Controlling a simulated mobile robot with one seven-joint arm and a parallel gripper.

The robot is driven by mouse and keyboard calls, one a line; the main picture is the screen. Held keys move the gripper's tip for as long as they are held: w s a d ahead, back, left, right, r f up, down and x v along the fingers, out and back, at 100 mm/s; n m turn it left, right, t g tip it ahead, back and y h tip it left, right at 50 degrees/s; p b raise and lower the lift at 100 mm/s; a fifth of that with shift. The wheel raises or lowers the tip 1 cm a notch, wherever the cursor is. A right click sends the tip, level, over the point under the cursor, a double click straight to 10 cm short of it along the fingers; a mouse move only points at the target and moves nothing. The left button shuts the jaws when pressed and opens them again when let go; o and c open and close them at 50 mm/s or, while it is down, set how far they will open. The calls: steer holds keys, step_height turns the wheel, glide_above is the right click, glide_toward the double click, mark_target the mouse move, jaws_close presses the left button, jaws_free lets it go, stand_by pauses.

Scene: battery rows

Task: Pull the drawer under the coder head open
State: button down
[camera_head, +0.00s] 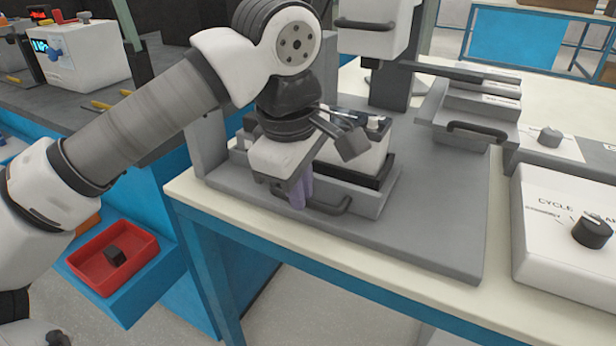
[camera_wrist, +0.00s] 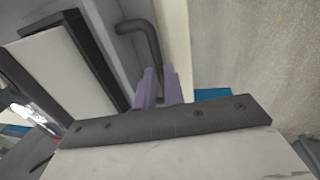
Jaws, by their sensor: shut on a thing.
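The grey drawer (camera_head: 372,203) sits low on the station's grey base plate, in front of the white coder head (camera_head: 372,28). Its dark bar handle (camera_head: 335,207) runs along the front face and also shows in the wrist view (camera_wrist: 150,38). A white block with a black lower edge (camera_head: 352,158) rests in the drawer. My gripper (camera_head: 299,192) points down at the left end of the handle. Its purple fingers, also in the wrist view (camera_wrist: 160,82), are shut on the handle. The fingers hide the handle's left end, and my arm hides part of the drawer behind it.
A second dark handle (camera_head: 477,132) is on a grey unit to the right. A white box with a cycle knob (camera_head: 591,232) stands at the right. The base plate (camera_head: 440,240) is bare in front of the drawer. A red bin (camera_head: 140,243) is lower left.

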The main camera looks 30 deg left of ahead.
steer(key=c, duration=1.5)
jaws_free()
steer(key=r+p, duration=0.1)
steer(key=r, duration=0.3)
steer(key=s+r+p, duration=0.1)
steer(key=r, duration=0.4)
steer(key=s+r+p, duration=0.1)
steer(key=r, duration=0.3)
steer(key=shift+s+r, duration=0.25)
steer(key=shift+r, duration=0.05)
